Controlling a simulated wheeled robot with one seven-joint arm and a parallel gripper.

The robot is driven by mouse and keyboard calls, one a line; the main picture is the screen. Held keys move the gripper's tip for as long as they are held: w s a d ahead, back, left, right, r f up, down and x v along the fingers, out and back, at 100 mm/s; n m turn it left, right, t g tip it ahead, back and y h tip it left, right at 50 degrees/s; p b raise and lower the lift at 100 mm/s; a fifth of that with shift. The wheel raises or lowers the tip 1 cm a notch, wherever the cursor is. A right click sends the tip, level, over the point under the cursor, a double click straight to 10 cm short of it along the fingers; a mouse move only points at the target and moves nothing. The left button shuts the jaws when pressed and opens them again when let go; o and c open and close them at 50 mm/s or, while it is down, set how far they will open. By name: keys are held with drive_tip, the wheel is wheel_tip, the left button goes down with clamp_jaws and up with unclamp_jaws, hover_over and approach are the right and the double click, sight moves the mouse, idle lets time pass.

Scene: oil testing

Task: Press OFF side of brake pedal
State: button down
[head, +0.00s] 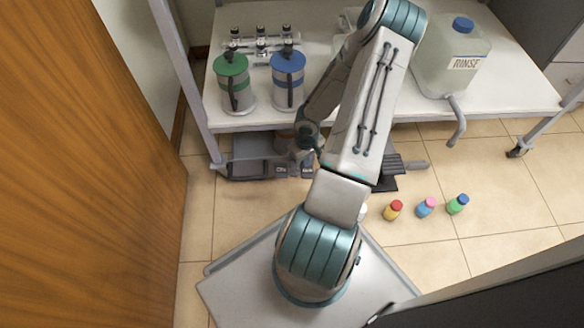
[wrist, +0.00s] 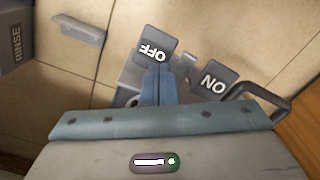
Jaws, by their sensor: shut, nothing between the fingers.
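The brake pedal unit lies on the tiled floor. In the wrist view its dark grey OFF pedal (wrist: 150,47) is at the upper middle, with the white lettering upside down. The dark grey ON pedal (wrist: 213,85) is to its right, beside a bent dark handle. My gripper (wrist: 156,70) is shut and empty, with its blue fingers pointing at the near edge of the OFF pedal. The fingertips overlap that edge in the picture; I cannot tell whether they touch it. In the head view the pedals (head: 281,170) are small under the cart, partly hidden by my arm.
A white cart (head: 500,98) stands over the pedals, holding a green-topped canister (head: 232,82), a blue-topped canister (head: 288,78) and a RINSE jug (head: 445,60). Small bottles, red-capped (head: 394,209) and others, stand on the floor at right. A wooden door (head: 80,180) is at left.

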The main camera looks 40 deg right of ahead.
drive_tip(key=shift+r+p, duration=1.3)
drive_tip(key=shift+r, duration=0.85)
drive_tip(key=w+a+r+h+p, duration=0.15)
drive_tip(key=r+p, duration=0.75)
drive_tip(key=r, duration=1.1)
drive_tip(key=a+r+h+p, duration=0.25)
drive_tip(key=r+p, duration=0.65)
drive_tip(key=r, duration=1.1)
drive_tip(key=s+a+r+t+y+p, duration=0.1)
drive_tip(key=s+a+r+p, duration=0.2)
drive_tip(key=r, duration=0.9)
drive_tip(key=s+a+r+t+y+p, duration=0.1)
drive_tip(key=s+a+r+p, duration=0.2)
drive_tip(key=a+r+p, duration=0.6)
drive_tip(key=s+a+r+y+p, duration=0.2)
drive_tip(key=a+r+p, duration=0.5)
drive_tip(key=r, duration=0.8)
drive_tip(key=shift+s+t+p, duration=0.35)
drive_tip(key=shift+s+t, duration=0.05)
drive_tip(key=shift+s, duration=0.1)
drive_tip(key=shift+s, duration=0.15)
